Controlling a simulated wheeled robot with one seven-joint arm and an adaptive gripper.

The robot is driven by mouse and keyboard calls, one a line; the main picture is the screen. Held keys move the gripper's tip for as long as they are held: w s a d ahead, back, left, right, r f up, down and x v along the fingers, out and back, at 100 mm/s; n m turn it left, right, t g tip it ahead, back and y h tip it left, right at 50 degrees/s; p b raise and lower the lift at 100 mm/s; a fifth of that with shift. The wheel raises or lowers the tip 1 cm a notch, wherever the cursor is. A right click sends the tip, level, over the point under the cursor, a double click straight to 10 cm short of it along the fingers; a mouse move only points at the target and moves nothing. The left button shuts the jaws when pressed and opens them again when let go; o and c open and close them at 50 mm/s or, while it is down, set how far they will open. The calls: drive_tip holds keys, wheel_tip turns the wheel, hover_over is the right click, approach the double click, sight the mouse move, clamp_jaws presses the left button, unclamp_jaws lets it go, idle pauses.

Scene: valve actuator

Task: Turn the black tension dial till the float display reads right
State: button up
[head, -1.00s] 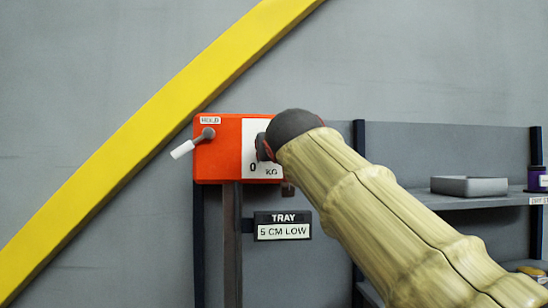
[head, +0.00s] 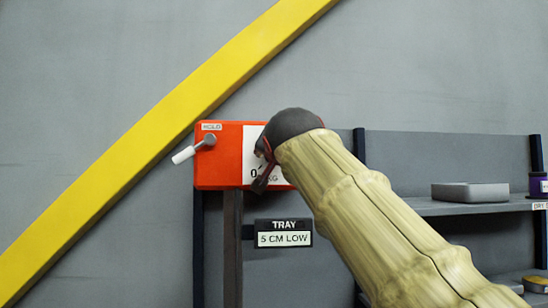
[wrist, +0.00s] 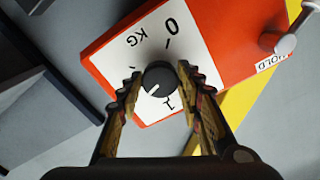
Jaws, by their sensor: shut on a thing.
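The black tension dial (wrist: 158,78) sits on the white scale plate of an orange box (head: 219,160). The scale is marked 0, KG and 1. The dial's white line points down and left in the wrist view, beside the 1. My gripper (wrist: 160,85) is shut on the dial, one finger on each side. In the head view my gripper (head: 265,168) and wrist hide the dial and part of the scale. The float display (head: 284,233) below the box reads "TRAY 5 CM LOW".
A white-tipped lever (head: 192,149) marked HOLD stands at the box's upper left. A dark post (head: 233,250) is below the box. A shelf (head: 440,208) at right bears a grey tray (head: 470,192) and a purple tin (head: 538,183). A yellow beam (head: 150,135) crosses the wall.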

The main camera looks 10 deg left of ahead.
drive_tip(key=shift+w+a+f, duration=0.1)
drive_tip(key=shift+w+f, duration=0.05)
drive_tip(key=shift+f, duration=0.2)
drive_tip(key=o, duration=1.2)
drive_tip(key=shift+r, duration=0.25)
drive_tip(key=shift+c, duration=0.2)
drive_tip(key=shift+s, duration=0.2)
drive_tip(key=v, duration=1.2)
drive_tip(key=shift+w+f, duration=0.1)
